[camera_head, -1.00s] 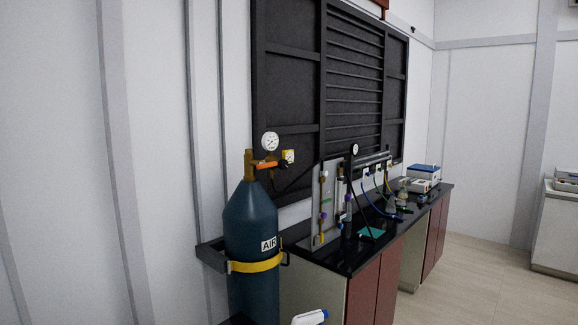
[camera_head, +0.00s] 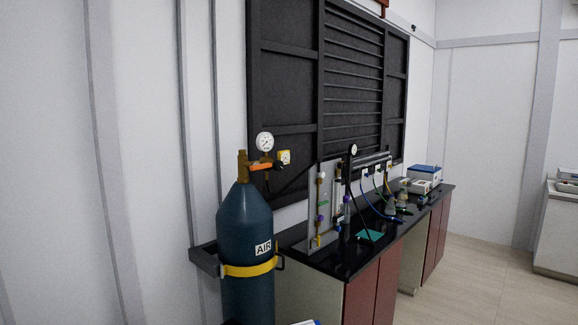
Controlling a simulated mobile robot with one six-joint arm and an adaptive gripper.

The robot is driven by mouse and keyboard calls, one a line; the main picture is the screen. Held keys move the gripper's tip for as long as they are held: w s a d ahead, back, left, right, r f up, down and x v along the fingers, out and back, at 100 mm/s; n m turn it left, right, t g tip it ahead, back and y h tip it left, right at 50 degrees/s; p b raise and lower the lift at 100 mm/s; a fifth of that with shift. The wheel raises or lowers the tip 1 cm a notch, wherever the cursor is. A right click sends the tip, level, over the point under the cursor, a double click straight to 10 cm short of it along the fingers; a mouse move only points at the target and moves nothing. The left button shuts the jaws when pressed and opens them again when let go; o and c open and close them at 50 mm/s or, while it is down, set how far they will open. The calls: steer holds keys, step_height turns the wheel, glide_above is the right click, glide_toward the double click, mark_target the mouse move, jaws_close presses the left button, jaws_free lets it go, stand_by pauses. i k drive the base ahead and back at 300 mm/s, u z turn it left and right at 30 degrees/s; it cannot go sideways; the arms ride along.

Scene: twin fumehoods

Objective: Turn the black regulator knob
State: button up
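A dark teal gas cylinder (camera_head: 246,232) marked AIR stands upright at the left end of the bench. Its brass valve (camera_head: 242,165) carries an orange regulator body (camera_head: 260,166). A round white gauge (camera_head: 264,142) sits above the regulator, and a yellow-framed gauge (camera_head: 284,157) is to its right. A small dark part (camera_head: 279,166) at the right end of the orange body looks like the black knob, but it is too small to be sure. My gripper is not in view.
A yellow strap (camera_head: 250,269) and dark bracket (camera_head: 205,259) hold the cylinder by the wall. The black bench top (camera_head: 342,262) carries an upright panel (camera_head: 313,240) with tubing, and several instruments farther back. Open floor (camera_head: 485,285) lies to the right.

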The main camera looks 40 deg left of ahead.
mark_target(277, 165)
steer(key=u, duration=0.05)
steer(key=i, duration=3.9)
steer(key=u, duration=1.25)
